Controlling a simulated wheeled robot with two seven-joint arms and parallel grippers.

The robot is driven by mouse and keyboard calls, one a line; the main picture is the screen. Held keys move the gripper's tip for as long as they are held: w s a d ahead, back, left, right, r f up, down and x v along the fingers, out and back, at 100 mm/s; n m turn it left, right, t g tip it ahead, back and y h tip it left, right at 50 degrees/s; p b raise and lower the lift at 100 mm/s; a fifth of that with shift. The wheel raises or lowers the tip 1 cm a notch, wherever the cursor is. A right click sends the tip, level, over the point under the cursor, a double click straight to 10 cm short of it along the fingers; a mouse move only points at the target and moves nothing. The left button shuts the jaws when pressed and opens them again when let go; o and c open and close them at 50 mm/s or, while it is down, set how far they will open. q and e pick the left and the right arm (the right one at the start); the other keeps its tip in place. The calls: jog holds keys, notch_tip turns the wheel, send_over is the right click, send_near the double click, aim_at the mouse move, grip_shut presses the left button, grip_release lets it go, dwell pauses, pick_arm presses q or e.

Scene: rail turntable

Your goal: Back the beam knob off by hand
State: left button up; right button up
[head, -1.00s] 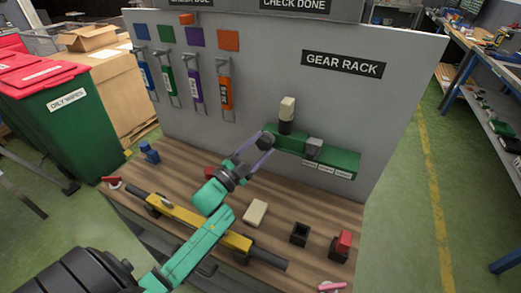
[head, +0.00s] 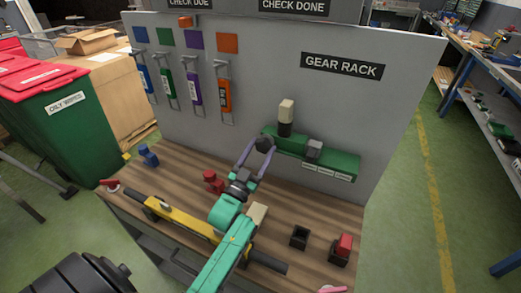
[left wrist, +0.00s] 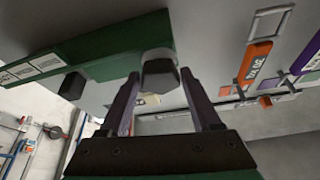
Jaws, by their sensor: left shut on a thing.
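A green bar (head: 333,168) is fixed to the grey panel under the GEAR RACK sign. A dark round knob (head: 264,143) sits at its left end. My left gripper (head: 258,145) reaches up to this knob from below and is shut on it. In the left wrist view the two fingers (left wrist: 160,76) stand on either side of the dark knob (left wrist: 161,73), with the green bar (left wrist: 100,47) behind. A second, grey block-like piece (head: 314,149) is on the bar further right. My right gripper is not in view.
A black post with a cream top (head: 287,108) stands at the bar. On the bench are a yellow tool (head: 185,222), a red piece (head: 212,182), a cream block (head: 258,212) partly behind my arm, a black open box (head: 300,236) and a red-topped piece (head: 344,244). Tagged tools hang at left.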

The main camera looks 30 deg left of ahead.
pick_arm(q)
jog(key=shift+f+n, duration=0.3)
jog(key=o, duration=1.3)
jog(key=shift+o, duration=0.2)
jog(key=shift+r, duration=0.1)
jog(key=shift+s, duration=0.1)
jog(key=b+v, duration=0.2)
jog(key=v, duration=0.5)
jog(key=shift+s, duration=0.15)
